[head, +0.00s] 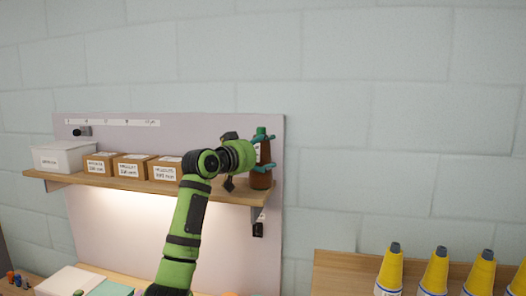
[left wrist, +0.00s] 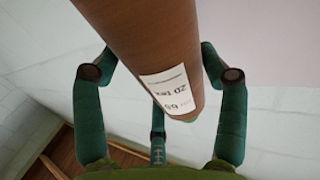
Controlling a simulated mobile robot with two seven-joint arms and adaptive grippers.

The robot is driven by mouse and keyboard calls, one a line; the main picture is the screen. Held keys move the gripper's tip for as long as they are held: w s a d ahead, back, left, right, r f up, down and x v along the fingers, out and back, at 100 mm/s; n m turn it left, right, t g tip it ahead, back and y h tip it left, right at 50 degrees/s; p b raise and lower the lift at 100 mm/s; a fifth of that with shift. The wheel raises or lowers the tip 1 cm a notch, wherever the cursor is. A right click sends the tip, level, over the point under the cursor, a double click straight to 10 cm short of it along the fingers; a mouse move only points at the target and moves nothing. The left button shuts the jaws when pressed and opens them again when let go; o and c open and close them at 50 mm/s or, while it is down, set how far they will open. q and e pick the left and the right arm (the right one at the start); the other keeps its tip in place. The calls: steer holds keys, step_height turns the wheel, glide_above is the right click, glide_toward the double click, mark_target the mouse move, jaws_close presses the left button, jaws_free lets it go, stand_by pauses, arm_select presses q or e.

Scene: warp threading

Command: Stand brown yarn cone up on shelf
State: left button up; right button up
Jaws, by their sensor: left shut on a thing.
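The brown yarn cone (head: 262,178) is upright at the right end of the wooden shelf (head: 225,191). Its base is at shelf level, but I cannot tell whether it touches the board. A green tip shows at its top. My left gripper (head: 263,141) comes from the left and is shut on the cone's upper part. In the left wrist view the cone (left wrist: 150,45), with a white label, lies between the teal fingers of my left gripper (left wrist: 158,75). My right gripper is not in view.
Several labelled cardboard boxes (head: 132,168) and a white bin (head: 62,157) stand on the shelf left of my arm. Several yellow cones (head: 434,270) stand at a wooden board at lower right. A dark bracket (head: 258,229) hangs below the shelf's right end.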

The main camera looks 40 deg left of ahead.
arm_select(q)
steer(key=shift+d, duration=0.1)
steer(key=o, duration=1.7)
steer(key=shift+c, duration=0.2)
steer(key=shift+s, duration=0.3)
steer(key=s+d+b, duration=0.1)
steer(key=s+b, duration=0.4)
steer(key=s, duration=0.6)
steer(key=shift+s+r+b, duration=0.2)
steer(key=shift+r+b, duration=0.15)
steer(key=shift+b, duration=0.05)
